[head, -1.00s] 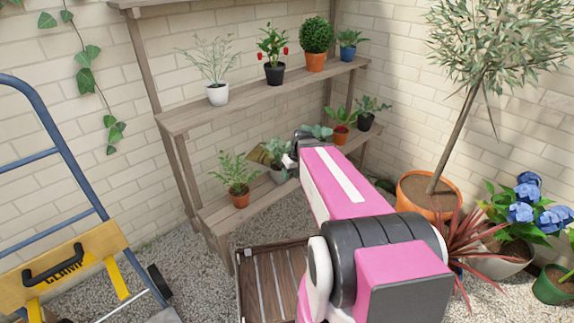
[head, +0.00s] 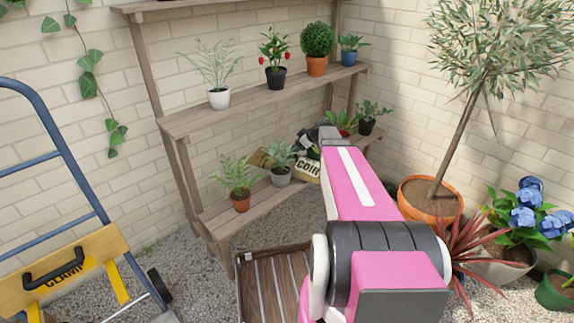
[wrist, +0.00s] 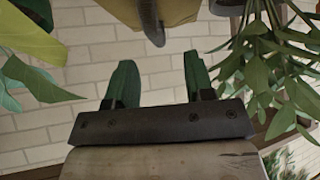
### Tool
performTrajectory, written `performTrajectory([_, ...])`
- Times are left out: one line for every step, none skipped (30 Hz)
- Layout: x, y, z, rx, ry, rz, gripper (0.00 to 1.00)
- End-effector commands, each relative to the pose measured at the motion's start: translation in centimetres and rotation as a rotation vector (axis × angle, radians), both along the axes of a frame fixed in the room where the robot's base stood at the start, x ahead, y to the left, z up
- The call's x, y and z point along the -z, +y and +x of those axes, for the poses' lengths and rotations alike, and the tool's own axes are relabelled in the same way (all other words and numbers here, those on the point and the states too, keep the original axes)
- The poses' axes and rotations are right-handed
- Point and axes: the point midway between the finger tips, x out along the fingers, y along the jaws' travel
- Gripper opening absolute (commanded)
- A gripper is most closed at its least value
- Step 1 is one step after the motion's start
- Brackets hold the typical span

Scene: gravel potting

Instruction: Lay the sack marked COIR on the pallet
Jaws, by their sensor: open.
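The tan sack marked COIR (head: 308,170) lies on the lower shelf. It is partly hidden behind potted plants, and its lettering shows just left of my arm. The slatted wooden pallet (head: 258,285) is on the gravel at the bottom centre, its right side covered by my arm. My gripper is at the far end of my arm, near the sack, and mostly hidden in the head view. In the wrist view my gripper (wrist: 159,80) is open, with green fingers apart and nothing between them. A tan surface (wrist: 178,9) at the top edge may be the sack.
The wooden shelving (head: 172,126) carries plants on both levels. A grey-green potted plant (head: 281,176) stands in front of the sack. A blue hand truck (head: 62,145) is at left, and an olive tree pot (head: 430,197) at right. Leaves crowd both sides of the wrist view.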

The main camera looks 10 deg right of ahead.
Motion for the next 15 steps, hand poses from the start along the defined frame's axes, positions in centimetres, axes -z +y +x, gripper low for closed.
performTrajectory([0.7,0.5,0.5,-0.001,0.002,0.000,0.49])
performTrajectory([1.0,0.7,0.6,-0.001,0.002,0.000,0.49])
performTrajectory([1.3,0.9,0.8,0.000,0.003,0.001,0.49])
performTrajectory([1.5,1.1,0.9,0.001,0.002,0.000,0.49])
performTrajectory([1.6,1.2,1.0,0.001,0.002,0.000,0.49])
performTrajectory([1.7,1.3,1.0,0.001,0.001,0.000,0.49])
performTrajectory([1.8,1.4,1.1,0.001,0.002,0.000,0.49])
performTrajectory([1.8,1.5,1.2,0.001,0.001,0.000,0.49])
performTrajectory([2.0,1.6,1.4,0.000,0.002,0.000,0.49])
performTrajectory([2.2,1.8,1.5,0.000,0.002,0.000,0.49])
performTrajectory([2.4,1.9,1.7,-0.001,0.002,0.000,0.49])
performTrajectory([2.7,2.2,2.0,-0.001,0.002,0.000,0.49])
performTrajectory([2.9,2.4,2.3,0.000,0.003,0.001,0.49])
performTrajectory([3.2,2.6,2.6,0.000,0.003,0.001,0.49])
performTrajectory([3.6,2.9,2.9,0.001,0.002,0.000,0.49])
